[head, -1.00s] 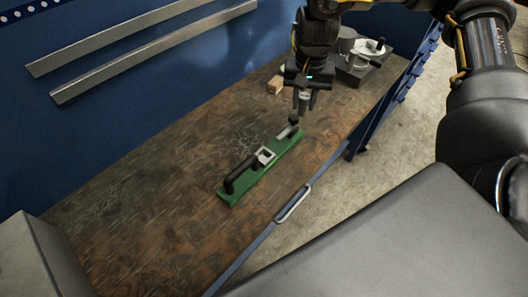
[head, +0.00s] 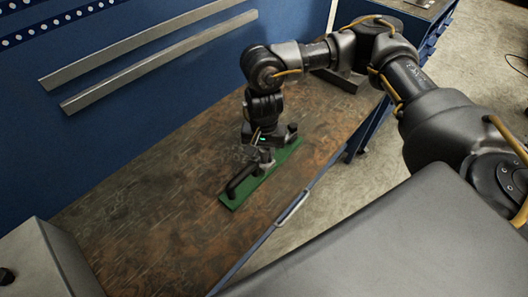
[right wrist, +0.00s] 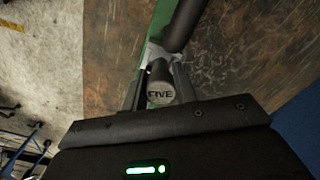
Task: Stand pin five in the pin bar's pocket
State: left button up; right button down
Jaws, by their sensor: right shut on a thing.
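The green pin bar (head: 287,153) lies on the bench, with a black handle (head: 240,180) along its near half. My right gripper (head: 266,157) is over the middle of the bar, just beyond the handle. In the right wrist view its fingers are shut on a grey cylindrical pin (right wrist: 160,86) marked FIVE. The pin's round top faces the wrist camera. A pale metal piece of the bar (right wrist: 152,52) shows right behind the pin. The pin's lower end is hidden, so I cannot tell whether it is inside the pocket. My left gripper is out of view.
The brown bench top (head: 150,220) is clear to the left of the bar. A blue back panel (head: 60,150) with two metal rails stands behind. A blue bench edge with a handle (head: 293,207) runs along the right side. A grey box (head: 45,260) is at lower left.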

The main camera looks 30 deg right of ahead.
jog(key=shift+f, duration=0.75)
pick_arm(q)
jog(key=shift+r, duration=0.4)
pick_arm(e)
jog(key=shift+d, duration=0.1)
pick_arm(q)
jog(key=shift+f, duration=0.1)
pick_arm(e)
jog(key=shift+f, duration=0.15)
jog(key=shift+f, duration=0.15)
jog(key=c, duration=1.1)
grip_release()
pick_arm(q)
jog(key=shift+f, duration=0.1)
pick_arm(e)
jog(key=shift+r, duration=0.2)
